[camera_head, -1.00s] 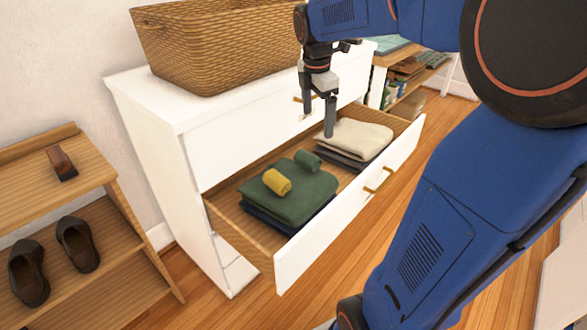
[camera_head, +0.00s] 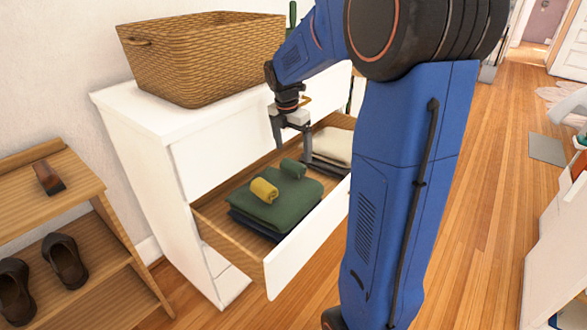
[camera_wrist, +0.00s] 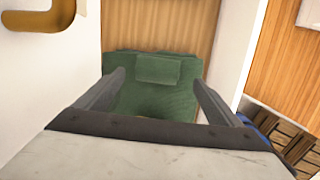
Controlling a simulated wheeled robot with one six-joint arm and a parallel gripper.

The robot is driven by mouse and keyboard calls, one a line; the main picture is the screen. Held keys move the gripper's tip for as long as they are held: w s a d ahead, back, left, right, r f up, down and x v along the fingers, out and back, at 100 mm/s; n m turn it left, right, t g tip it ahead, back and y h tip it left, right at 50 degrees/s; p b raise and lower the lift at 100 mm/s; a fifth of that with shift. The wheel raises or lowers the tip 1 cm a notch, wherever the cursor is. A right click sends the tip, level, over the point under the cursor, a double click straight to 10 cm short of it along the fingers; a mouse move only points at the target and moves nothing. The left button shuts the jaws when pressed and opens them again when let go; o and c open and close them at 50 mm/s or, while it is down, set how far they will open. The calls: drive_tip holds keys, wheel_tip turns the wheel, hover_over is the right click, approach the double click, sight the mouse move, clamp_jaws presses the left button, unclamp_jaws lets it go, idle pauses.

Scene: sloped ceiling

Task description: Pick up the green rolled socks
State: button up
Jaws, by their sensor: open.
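The green rolled socks (camera_head: 293,168) lie on top of a folded green garment (camera_head: 284,204) in the open drawer (camera_head: 222,220). A yellow roll (camera_head: 264,190) lies beside them on the same stack. My gripper (camera_head: 293,148) is open and empty, above the drawer and close to the green roll in the head view. In the wrist view the green roll (camera_wrist: 158,69) shows ahead, between and beyond the two open fingers (camera_wrist: 158,95). The fingers do not visibly touch it.
A white dresser (camera_head: 150,120) bears a large wicker basket (camera_head: 205,60). A folded beige cloth (camera_head: 333,145) lies farther back in the drawer, partly behind my arm. A wooden shoe rack (camera_head: 60,205) with dark shoes (camera_head: 65,260) stands at left.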

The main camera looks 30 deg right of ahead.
sight(293, 161)
drive_tip(key=shift+w+d+f, duration=0.15)
drive_tip(key=shift+f, duration=1.15)
drive_tip(key=shift+w+d+f, duration=0.1)
drive_tip(key=shift+d+f, duration=0.05)
drive_tip(key=shift+f, duration=1.1)
drive_tip(key=shift+w+d+f, duration=0.15)
drive_tip(key=shift+f, duration=1.15)
drive_tip(key=c, duration=1.1)
